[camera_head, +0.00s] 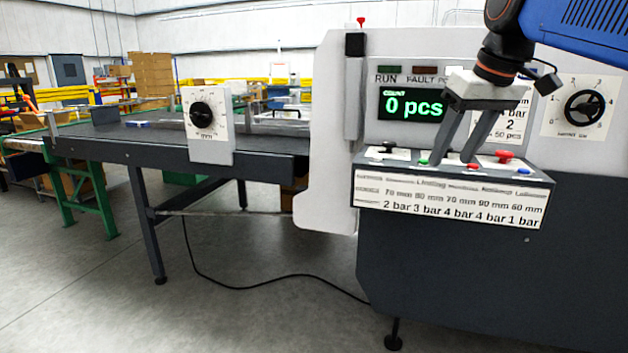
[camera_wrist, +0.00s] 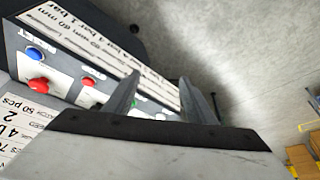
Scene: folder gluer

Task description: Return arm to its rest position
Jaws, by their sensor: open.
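My gripper (camera_head: 454,160) hangs from my blue arm at the right in the head view, in front of the folder gluer's panel (camera_head: 450,205). Its two fingers point down, spread apart with nothing between them. The fingertips appear close above the panel's sloped button strip, near a green button (camera_head: 424,162) and a red button (camera_head: 473,166); contact cannot be told. In the wrist view the fingers (camera_wrist: 160,88) also stand apart, with the button panel (camera_wrist: 62,68) behind and to the left. The gripper and arm partly hide the label behind them.
A large red button (camera_head: 504,155) and a blue button (camera_head: 523,171) sit right of the fingers. The display (camera_head: 412,104) reads 0 pcs. A conveyor table (camera_head: 100,145) with a dial (camera_head: 203,115) extends left. Open floor (camera_head: 250,315) lies in front.

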